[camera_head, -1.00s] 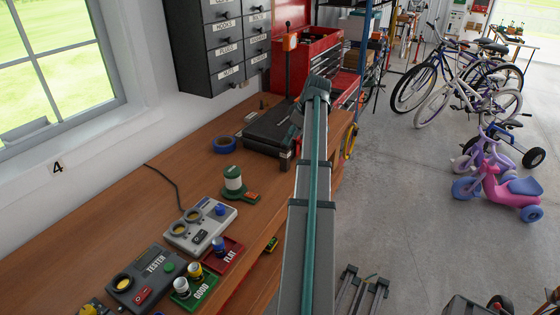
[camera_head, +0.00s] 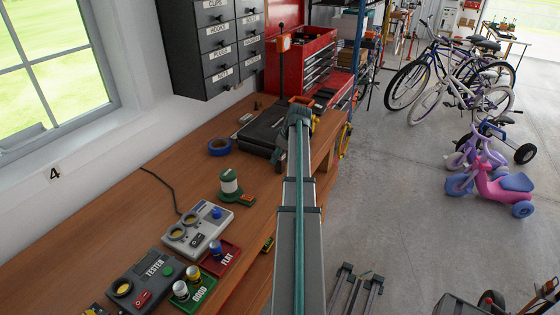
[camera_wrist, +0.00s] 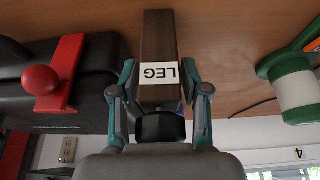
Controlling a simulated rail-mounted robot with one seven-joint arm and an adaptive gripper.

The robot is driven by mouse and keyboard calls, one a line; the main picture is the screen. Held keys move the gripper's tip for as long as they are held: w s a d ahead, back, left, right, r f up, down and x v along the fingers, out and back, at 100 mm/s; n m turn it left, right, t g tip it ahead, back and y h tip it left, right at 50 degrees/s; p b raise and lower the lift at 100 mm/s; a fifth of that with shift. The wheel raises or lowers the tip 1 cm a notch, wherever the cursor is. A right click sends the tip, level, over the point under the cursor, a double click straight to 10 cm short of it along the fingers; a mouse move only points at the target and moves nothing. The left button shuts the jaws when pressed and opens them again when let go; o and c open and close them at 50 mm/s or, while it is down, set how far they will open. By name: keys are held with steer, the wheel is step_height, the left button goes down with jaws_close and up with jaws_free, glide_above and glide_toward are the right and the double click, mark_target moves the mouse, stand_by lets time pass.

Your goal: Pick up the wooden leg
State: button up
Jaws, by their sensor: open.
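The wooden leg (camera_wrist: 160,38) is a dark brown bar with a white label reading "LEG", seen upside down in the wrist view. It lies on the wooden workbench (camera_wrist: 230,30). My gripper (camera_wrist: 163,88) is open, with one finger at each side of the leg's labelled end; I cannot tell whether they touch it. In the head view my gripper (camera_head: 279,156) is low over the bench by the black case, partly hidden by my arm. I cannot make out the leg there.
The black case (camera_head: 264,128) lies close to my gripper; its red-knobbed part (camera_wrist: 45,90) shows in the wrist view. A green-and-white cylinder (camera_head: 229,185) and blue tape (camera_head: 220,147) are nearby. Testers and a red tool chest (camera_head: 303,62) stand along the bench.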

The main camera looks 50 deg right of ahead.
jaws_close()
steer(key=shift+r, duration=0.2)
stand_by(0.3)
